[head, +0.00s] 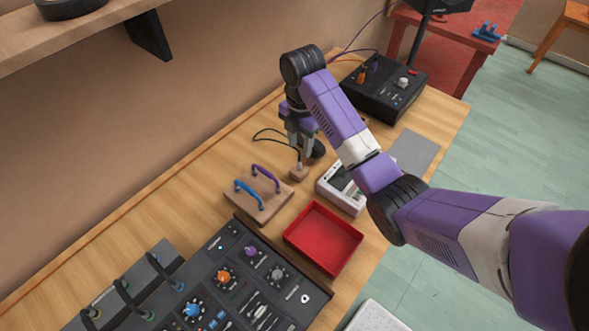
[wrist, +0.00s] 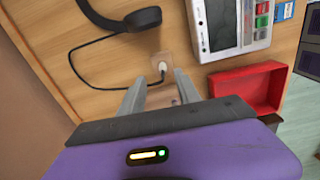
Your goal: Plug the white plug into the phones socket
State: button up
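The white plug (wrist: 162,67) stands in a small wooden block (wrist: 168,60), with a black cable (wrist: 80,72) running from it to black headphones (wrist: 122,18). In the head view, the block (head: 299,174) is below my gripper (head: 299,156), which hides most of the plug. My gripper (wrist: 160,80) is open in the wrist view. Its fingers are apart and empty, with the plug showing between and beyond their tips; I cannot tell whether they touch it. I cannot make out which socket is the phones socket.
A white device (head: 342,186) stands right of the block, with a red tray (head: 323,238) in front. A wooden board with purple and blue cables (head: 258,198) lies to the left. A knobbed panel (head: 240,285) is nearer; a black box (head: 383,90) is at the back.

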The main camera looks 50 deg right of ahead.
aim_at(300, 161)
jog(key=shift+s+f+n, duration=0.15)
jog(key=shift+s+n, duration=0.05)
jog(key=shift+n, duration=0.1)
jog(key=shift+a+f+b, duration=0.1)
jog(key=shift+f+b, duration=0.9)
jog(key=shift+f, duration=0.35)
jog(key=shift+a+f+p, duration=0.1)
jog(key=shift+f+p, duration=0.55)
jog(key=shift+f, duration=1.8)
grip_shut()
